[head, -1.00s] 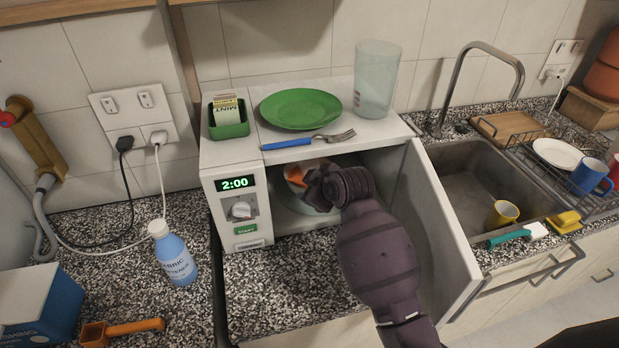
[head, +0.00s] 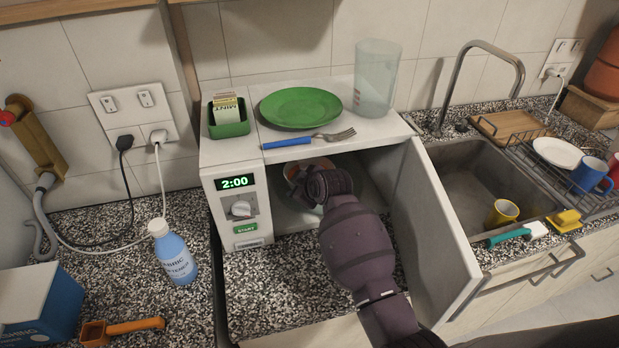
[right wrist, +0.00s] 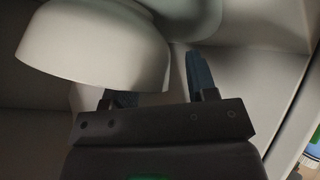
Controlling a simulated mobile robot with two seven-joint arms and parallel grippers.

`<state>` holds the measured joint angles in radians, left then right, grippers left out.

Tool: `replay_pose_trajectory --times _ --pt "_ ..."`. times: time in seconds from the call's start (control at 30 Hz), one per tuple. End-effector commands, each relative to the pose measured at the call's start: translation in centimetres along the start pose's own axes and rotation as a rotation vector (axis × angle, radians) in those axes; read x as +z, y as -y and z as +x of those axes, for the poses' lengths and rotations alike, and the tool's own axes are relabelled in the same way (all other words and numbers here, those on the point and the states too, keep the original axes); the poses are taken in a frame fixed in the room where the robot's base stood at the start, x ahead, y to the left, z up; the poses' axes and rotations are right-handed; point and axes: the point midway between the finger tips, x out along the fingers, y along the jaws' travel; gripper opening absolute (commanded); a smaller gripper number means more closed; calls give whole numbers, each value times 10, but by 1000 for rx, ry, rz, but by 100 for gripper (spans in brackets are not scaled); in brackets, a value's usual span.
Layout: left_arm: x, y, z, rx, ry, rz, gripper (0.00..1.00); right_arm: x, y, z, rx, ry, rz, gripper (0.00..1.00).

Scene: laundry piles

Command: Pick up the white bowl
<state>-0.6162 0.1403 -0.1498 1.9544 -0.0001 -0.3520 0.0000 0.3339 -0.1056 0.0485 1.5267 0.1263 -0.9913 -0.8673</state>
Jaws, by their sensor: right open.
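The white bowl (head: 305,166) is inside the open microwave (head: 270,254), mostly hidden behind my right wrist in the head view. Something orange shows at it. In the right wrist view the bowl (right wrist: 95,45) is large at the upper left. My right gripper (right wrist: 160,84) is open, with its fingers spread. The bowl's lower edge covers part of the left finger, and the right finger stands clear to the right of the bowl. I cannot tell whether either finger touches it. In the head view the fingertips are hard to make out. My left gripper is not in view.
The microwave door (head: 437,240) stands open right of my arm. A green plate (head: 300,107), a fork (head: 310,139), a clear pitcher (head: 377,80) and a green box (head: 229,122) sit on top. A blue bottle (head: 173,255) stands left. The sink (head: 470,190) is right.

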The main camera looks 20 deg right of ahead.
Motion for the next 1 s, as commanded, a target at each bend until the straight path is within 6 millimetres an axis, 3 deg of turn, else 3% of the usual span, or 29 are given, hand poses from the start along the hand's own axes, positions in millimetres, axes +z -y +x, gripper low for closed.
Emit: replay_pose_trajectory --times 0.1,0.4,0.47,1.0 --pt "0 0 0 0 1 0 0 0 0 0 0 0 0 52" --pt "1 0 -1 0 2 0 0 0 0 0 -1 0 0 6" --pt "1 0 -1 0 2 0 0 0 0 0 -1 1 0 0" --pt "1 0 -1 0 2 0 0 -3 -2 -2 3 -3 -2 0"
